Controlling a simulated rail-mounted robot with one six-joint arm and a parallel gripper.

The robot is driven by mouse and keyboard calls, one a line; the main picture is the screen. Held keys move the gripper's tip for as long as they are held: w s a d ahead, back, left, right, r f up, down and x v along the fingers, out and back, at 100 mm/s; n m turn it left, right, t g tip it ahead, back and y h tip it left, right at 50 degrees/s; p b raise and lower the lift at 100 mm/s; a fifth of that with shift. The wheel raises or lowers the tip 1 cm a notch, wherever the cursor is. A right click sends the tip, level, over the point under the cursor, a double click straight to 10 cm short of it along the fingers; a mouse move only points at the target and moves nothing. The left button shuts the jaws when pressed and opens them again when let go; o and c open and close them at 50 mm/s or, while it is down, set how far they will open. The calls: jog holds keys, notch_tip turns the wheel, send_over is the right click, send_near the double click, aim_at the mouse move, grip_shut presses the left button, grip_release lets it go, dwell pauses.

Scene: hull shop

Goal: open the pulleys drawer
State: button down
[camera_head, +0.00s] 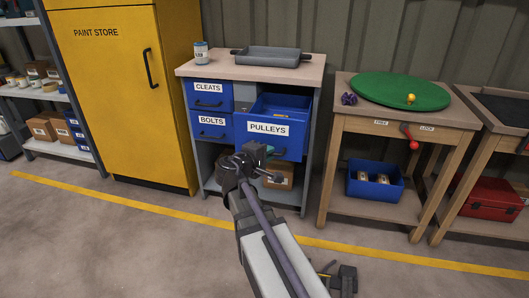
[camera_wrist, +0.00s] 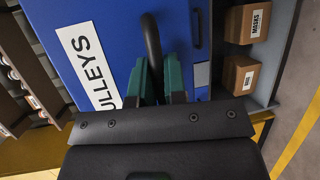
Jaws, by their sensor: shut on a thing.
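The blue pulleys drawer (camera_head: 295,145) is in the right column of a grey cabinet (camera_head: 311,170). My gripper (camera_head: 262,160) is at the lower part of the drawer front. In the wrist view my gripper (camera_wrist: 156,82) has its green fingers shut on the black drawer handle (camera_wrist: 151,42). The grip's lower part is hidden by the gripper body.
The cleats drawer (camera_head: 200,92) and bolts drawer (camera_head: 205,123) on the left are shut. A grey tray (camera_head: 267,58) and a can (camera_head: 201,53) stand on the cabinet top. A wooden table (camera_head: 340,124) stands right; a yellow paint store (camera_head: 110,110) left.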

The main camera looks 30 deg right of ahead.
jog(key=c, duration=1.4)
grip_release()
jog(key=shift+c, duration=0.2)
jog(key=shift+a, duration=0.1)
jog(key=p+v, duration=0.2)
jog(key=v, duration=0.8)
jog(key=shift+s+a, duration=0.15)
jog(key=shift+a, duration=0.15)
jog(key=s+a+f+m+g+y+p, duration=0.1)
jog(key=s+a+f+m+g+y, duration=0.25)
jog(key=a+f+y, duration=0.3)
jog(key=s+a+f+m+g+y+p, duration=0.2)
jog(key=s+a+f+y, duration=0.3)
jog(key=a+y, duration=0.2)
notch_tip(320, 180, up, 39)
jog(key=a+y+p, duration=0.1)
jog(key=p, duration=3.7)
jog(key=shift+s+f, duration=0.15)
jog(key=shift+s, duration=0.15)
